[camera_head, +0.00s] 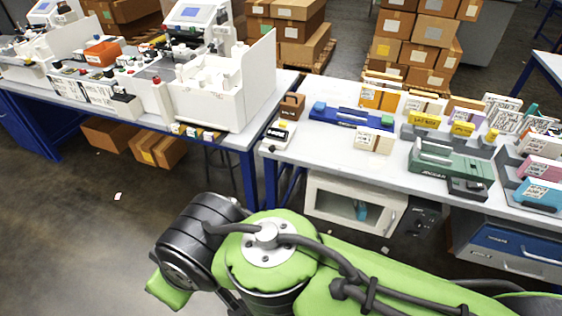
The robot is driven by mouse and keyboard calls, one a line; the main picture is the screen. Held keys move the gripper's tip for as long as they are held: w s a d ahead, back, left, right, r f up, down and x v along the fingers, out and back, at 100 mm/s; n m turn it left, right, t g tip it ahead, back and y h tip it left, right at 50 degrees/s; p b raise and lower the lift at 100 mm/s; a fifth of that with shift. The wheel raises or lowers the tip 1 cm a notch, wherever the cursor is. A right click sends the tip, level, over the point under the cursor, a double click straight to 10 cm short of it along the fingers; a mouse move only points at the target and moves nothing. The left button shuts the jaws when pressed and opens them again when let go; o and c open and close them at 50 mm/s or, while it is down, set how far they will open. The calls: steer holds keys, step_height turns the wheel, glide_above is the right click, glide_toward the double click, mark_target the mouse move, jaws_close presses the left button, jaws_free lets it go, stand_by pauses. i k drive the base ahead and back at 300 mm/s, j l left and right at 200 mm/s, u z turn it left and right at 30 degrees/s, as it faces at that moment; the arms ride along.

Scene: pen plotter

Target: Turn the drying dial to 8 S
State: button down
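I cannot make out a drying dial or an "8 S" mark at this size. A white machine with a tilted screen (199,13) stands on the left bench, with small red, black and green knobs or buttons on its front parts. I cannot tell which of them, if any, is the dial. A green device (450,163) lies on the right bench; its lettering is too small to read. My green and black arm fills the bottom of the view, below and in front of both benches. My gripper is not visible.
The left bench (250,133) holds a white open-topped housing (205,98) and an orange bin (101,54). The right bench (330,150) carries a blue tool (350,118), small boxes and signs. A white cabinet (350,205) stands under it. Open floor (80,230) lies at lower left.

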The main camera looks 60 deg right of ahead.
mark_target(418, 224)
steer(key=z, duration=3.7)
